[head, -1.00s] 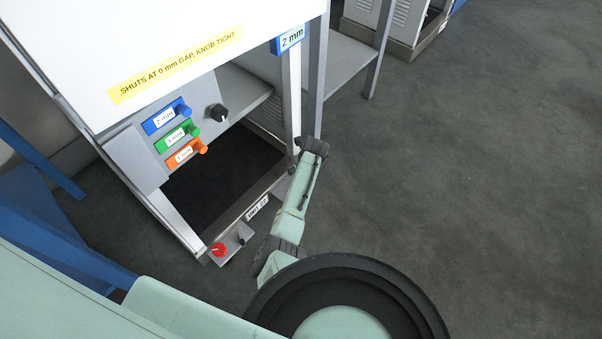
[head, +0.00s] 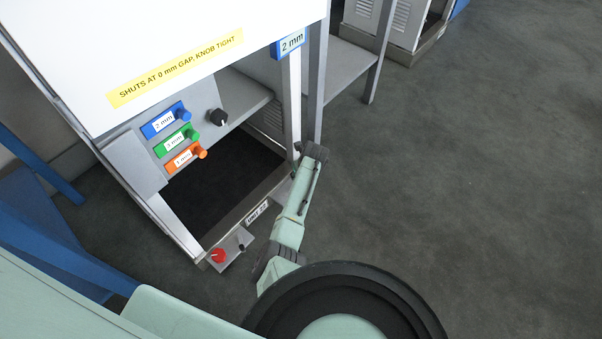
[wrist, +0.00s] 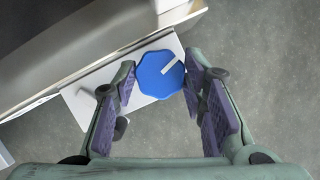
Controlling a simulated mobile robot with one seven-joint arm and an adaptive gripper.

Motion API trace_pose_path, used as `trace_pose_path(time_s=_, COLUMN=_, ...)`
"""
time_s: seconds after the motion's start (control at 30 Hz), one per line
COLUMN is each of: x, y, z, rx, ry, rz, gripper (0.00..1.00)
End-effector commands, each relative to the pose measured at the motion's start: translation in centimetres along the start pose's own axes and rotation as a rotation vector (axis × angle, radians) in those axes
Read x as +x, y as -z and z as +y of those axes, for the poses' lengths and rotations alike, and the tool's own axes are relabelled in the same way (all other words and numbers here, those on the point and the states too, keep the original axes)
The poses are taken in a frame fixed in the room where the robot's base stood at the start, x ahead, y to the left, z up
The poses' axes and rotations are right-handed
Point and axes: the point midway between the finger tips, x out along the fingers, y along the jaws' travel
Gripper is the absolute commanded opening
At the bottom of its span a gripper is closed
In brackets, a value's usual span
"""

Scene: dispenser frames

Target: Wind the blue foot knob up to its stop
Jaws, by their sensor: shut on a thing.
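The blue foot knob (wrist: 153,84) shows in the wrist view as a flat octagonal head with a white pointer line running from its middle toward the upper right. It sits over a light grey bracket plate (wrist: 80,103) at the foot of the unit. My gripper (wrist: 160,72) is shut on the knob, with one padded finger on each side of it. In the head view the blue foot knob and my fingertips are hidden; my arm reaches down beside the unit's right front corner.
A red knob (head: 218,256) is on another foot bracket at the unit's left front corner. Blue, green and orange knobs with mm labels and a black knob (head: 217,117) are on the grey panel. A yellow label (head: 175,68) reads "SHUTS AT 0 mm GAP, KNOB TIGHT". Open floor lies right.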

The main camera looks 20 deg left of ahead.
Motion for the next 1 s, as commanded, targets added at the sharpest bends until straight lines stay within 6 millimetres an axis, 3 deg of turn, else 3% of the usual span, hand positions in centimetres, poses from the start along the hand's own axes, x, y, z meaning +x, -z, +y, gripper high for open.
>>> trace_pose_path(time_s=0.13, x=0.01, y=0.02, z=0.03, rx=0.000, ry=-0.001, rz=0.001, gripper=0.11)
trace_pose_path(time_s=0.47, x=-0.08, y=0.00, z=-0.09, rx=-0.049, ry=-0.021, rz=0.001, gripper=0.11)
trace_pose_path(time_s=1.0, x=0.07, y=-0.10, z=-0.44, rx=-0.449, ry=-0.188, rz=-0.001, gripper=0.11)
